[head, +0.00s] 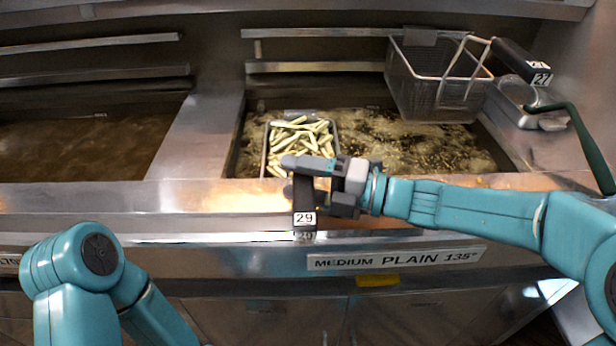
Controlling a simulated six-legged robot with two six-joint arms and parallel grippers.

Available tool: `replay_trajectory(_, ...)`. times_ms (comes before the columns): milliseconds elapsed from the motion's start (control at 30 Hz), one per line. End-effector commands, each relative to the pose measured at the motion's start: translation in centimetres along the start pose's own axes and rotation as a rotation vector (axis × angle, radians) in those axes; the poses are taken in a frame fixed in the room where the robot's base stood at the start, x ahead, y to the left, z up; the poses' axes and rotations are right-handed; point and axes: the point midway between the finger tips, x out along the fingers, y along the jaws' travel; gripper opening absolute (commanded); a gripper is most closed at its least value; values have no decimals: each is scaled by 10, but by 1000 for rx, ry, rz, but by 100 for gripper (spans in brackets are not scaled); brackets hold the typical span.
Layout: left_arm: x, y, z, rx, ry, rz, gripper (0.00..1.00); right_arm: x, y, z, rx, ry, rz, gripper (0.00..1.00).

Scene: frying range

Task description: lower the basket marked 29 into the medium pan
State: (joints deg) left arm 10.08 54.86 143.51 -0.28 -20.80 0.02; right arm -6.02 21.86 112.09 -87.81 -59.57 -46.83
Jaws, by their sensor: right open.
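The basket marked 29 (335,130) sits in the medium pan (400,140), its wire rim showing around pale green-white sticks (300,143). Bubbling oil lies to its right. Its black handle (304,194) reaches over the pan's front edge, with the white 29 label at its near end. My right gripper (308,180) is open at the handle, with one grey finger lying across above its far part. I cannot tell whether the fingers touch the handle. My left arm shows at the lower left; its gripper is out of view.
A basket marked 27 (435,80) hangs empty at the back right, its black handle pointing right. A second oil pan (75,145) lies to the left beyond a steel divider (200,130). The front panel carries a MEDIUM PLAIN label (395,258).

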Motion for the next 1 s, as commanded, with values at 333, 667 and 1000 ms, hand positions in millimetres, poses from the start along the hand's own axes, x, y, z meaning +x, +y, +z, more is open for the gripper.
replay_trajectory(333, 1, 0, 0, 0, 0, 0, 43, -22, 1, 1, -3, -5, 2, 60)
replay_trajectory(667, 2, -1, 0, 0, 0, 0, 43, -108, 1, 1, -5, -7, 2, 60)
replay_trajectory(1000, 4, -1, 0, 0, 0, 0, 43, -160, 1, 0, -4, -2, 3, 60)
